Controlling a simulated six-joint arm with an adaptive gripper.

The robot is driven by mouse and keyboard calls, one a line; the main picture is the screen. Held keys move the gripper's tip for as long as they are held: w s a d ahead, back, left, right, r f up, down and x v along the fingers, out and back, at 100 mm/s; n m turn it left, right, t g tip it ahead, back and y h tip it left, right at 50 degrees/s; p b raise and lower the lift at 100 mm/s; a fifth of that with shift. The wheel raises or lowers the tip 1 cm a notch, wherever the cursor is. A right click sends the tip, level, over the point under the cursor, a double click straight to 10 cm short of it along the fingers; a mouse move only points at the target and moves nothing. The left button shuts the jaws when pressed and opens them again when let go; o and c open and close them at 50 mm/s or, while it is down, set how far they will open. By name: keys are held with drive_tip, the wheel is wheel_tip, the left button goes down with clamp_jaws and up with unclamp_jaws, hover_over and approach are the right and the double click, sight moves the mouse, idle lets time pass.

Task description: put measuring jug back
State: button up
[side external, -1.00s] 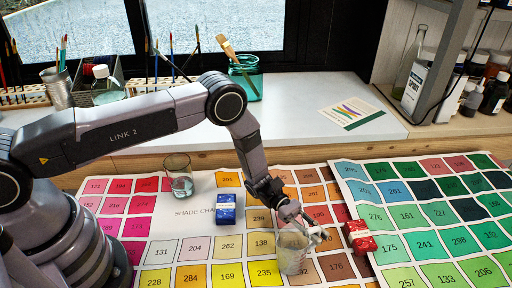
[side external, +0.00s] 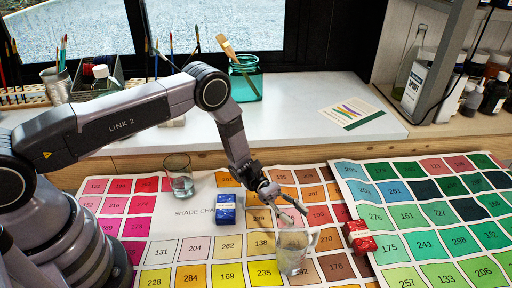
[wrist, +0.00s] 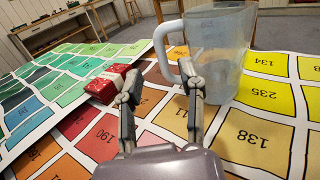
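The clear measuring jug (side external: 292,252) stands upright on the shade chart, with its handle to the right in the side view. In the wrist view the jug (wrist: 222,50) is large and close, with its pale handle (wrist: 160,42) facing left. My gripper (side external: 294,213) is just above and behind the jug's rim in the side view. In the wrist view my gripper (wrist: 160,78) has its fingers apart with nothing held between them. The right fingertip overlaps the lower handle in the picture; I cannot tell whether they touch.
A red box (side external: 360,237) lies right of the jug, and a blue box (side external: 226,209) lies to its left. A glass beaker (side external: 179,176) stands farther left. The white counter (side external: 300,105) behind holds a teal brush jar (side external: 245,78) and a card.

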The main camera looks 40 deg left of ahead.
drive_tip(key=a, duration=0.4)
drive_tip(key=shift+w, duration=0.4)
drive_tip(key=shift+w+a+r, duration=0.1)
drive_tip(key=shift+a+r, duration=0.05)
drive_tip(key=shift+a, duration=0.15)
drive_tip(key=s+a+r+m+y, duration=0.2)
drive_tip(key=r+m+y, duration=0.1)
drive_tip(key=r, duration=0.5)
drive_tip(key=s+a+r+m+g+y, duration=0.1)
drive_tip(key=s+a+r+m+y, duration=0.15)
drive_tip(key=r, duration=0.55)
drive_tip(key=s+a+r+m+y, duration=0.2)
drive_tip(key=r+m+y, duration=0.15)
drive_tip(key=r, duration=0.45)
drive_tip(key=s+a+r+m+t+y, duration=0.3)
drive_tip(key=s+a+r+t+y, duration=0.1)
drive_tip(key=s+a, duration=0.3)
drive_tip(key=s+a+r+m+t+y, duration=0.4)
drive_tip(key=s+a+r+t, duration=0.2)
drive_tip(key=s, duration=0.6)
drive_tip(key=shift+s+a+r+y, duration=0.3)
drive_tip(key=shift+a+r, duration=0.35)
drive_tip(key=shift+a, duration=0.25)
